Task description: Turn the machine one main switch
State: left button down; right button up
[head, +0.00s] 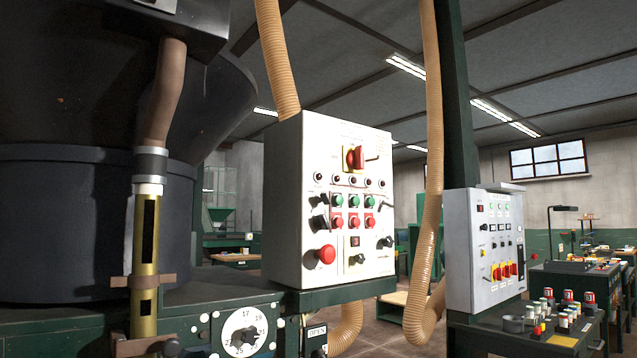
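A white control box (285,205) stands on a green machine ledge in the middle of the head view. A red rotary switch on a yellow plate (354,158) sits near the top of its front panel. Below it are a row of small indicator lamps, green and red push buttons, black knobs and a large red mushroom button (325,254). I cannot tell from labels which panel is machine one. Neither of my grippers is in view.
A large dark hopper (90,220) and a brass tube (145,255) fill the left. Cans and jars (565,312) stand on a bench at right.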

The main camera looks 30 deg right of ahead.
aim_at(356, 157)
jog(key=z, duration=1.3)
jog(key=k, duration=0.3)
jog(key=z, duration=0.95)
jog(key=i, duration=0.6)
jog(key=u, duration=1.6)
